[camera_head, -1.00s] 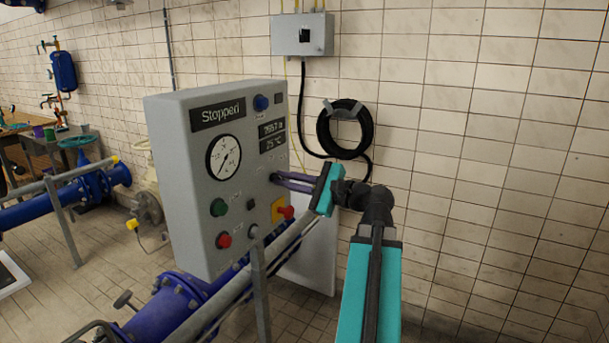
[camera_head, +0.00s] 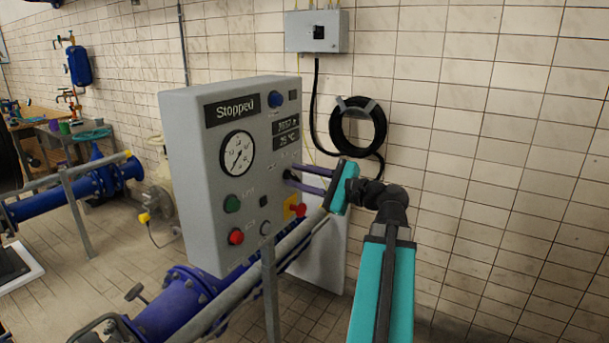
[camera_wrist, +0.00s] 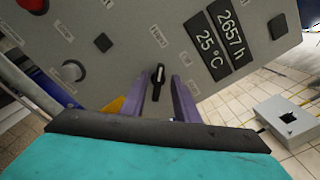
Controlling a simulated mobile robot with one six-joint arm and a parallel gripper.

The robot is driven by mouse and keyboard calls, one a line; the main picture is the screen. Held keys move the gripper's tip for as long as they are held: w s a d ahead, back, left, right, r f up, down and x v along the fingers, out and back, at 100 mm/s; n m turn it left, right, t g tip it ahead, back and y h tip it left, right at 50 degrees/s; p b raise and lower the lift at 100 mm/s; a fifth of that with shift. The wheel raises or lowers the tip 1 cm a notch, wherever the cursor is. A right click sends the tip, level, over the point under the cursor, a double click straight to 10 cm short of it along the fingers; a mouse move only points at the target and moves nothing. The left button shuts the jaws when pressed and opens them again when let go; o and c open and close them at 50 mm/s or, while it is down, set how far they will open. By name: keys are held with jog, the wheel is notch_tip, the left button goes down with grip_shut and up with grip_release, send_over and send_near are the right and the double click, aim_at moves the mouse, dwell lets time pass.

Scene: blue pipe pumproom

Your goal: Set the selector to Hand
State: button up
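The selector is a small black knob (camera_wrist: 158,78) on the grey panel (camera_head: 185,165); its pointer looks roughly upright in the wrist view.
The panel has a "Stopped" display (camera_head: 232,109), gauge (camera_head: 237,153), green button (camera_head: 232,203), red button (camera_head: 236,236) and grey knob (camera_head: 265,228). A red button (camera_head: 299,210) on yellow sits just below my fingers.

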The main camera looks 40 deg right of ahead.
jog(key=b+v, duration=0.2)
jog(key=v, duration=1.1)
jog(key=shift+s, duration=0.45)
jog(key=shift+a, duration=0.15)
